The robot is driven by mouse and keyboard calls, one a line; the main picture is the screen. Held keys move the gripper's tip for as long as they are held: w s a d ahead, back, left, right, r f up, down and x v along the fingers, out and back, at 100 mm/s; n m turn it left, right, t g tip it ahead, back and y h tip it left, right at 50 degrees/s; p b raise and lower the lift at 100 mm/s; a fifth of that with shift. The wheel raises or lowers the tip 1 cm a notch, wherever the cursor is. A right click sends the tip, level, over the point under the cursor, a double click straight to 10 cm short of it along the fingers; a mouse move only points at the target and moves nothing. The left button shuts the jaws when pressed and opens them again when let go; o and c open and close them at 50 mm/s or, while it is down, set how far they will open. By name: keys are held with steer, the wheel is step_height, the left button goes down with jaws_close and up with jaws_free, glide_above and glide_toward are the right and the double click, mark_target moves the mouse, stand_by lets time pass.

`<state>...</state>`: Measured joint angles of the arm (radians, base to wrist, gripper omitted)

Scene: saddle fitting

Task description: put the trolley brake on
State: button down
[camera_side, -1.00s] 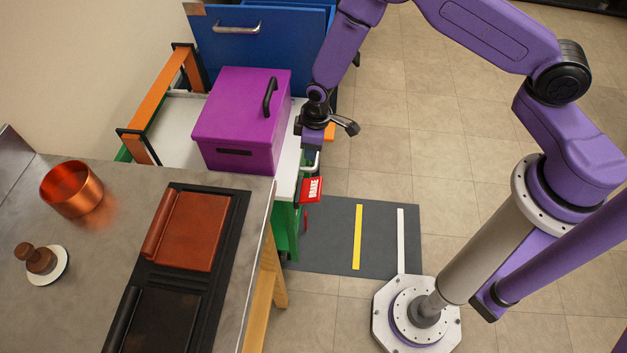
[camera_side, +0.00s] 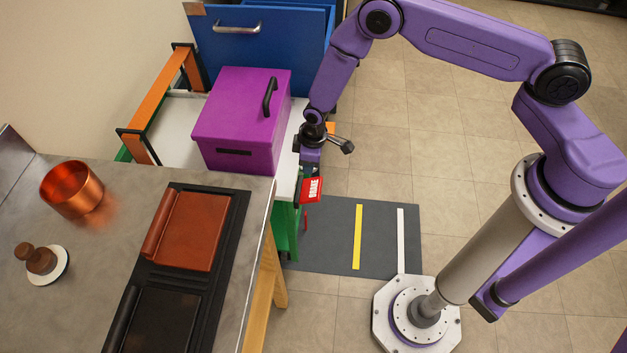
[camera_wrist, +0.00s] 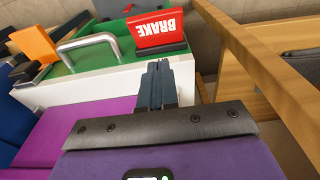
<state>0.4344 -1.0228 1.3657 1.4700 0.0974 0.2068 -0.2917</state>
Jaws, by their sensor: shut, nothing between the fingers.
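The red brake tab (camera_side: 311,190), marked BRAKE in white, stands at the near right end of the trolley, and it also shows in the wrist view (camera_wrist: 158,31). The trolley has a white top (camera_side: 180,117) and green side panels (camera_wrist: 84,59). My gripper (camera_wrist: 158,66) is shut and empty, its fingertips a little short of the brake tab in the wrist view. In the side view my wrist hangs over the trolley's right edge, just above the tab. Whether the fingertips touch the tab is hidden there.
A purple box (camera_side: 238,125) with a black handle sits on the trolley. A metal push handle (camera_wrist: 88,43) is left of the tab in the wrist view. A worktop (camera_side: 110,210) and its wooden leg (camera_side: 262,290) stand close by. A blue drawer unit (camera_side: 255,50) is behind.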

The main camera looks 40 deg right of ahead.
mark_target(320, 188)
steer(key=f, duration=0.6)
steer(key=shift+s+d, duration=0.25)
steer(key=shift+s+d+f, duration=0.2)
steer(key=shift+f, duration=0.55)
steer(key=shift+s+d+f, duration=0.25)
steer(key=shift+s+f, duration=0.05)
steer(key=shift+s+d+f, duration=0.4)
steer(key=shift+d+f, duration=0.05)
steer(key=shift+f, duration=0.1)
steer(key=shift+s+d+f, duration=0.2)
steer(key=shift+f, duration=0.55)
steer(key=shift+s+d+f, duration=0.2)
steer(key=shift+f, duration=0.5)
steer(key=shift+s+d+f, duration=0.2)
steer(key=shift+f, duration=0.55)
steer(key=shift+f, duration=0.1)
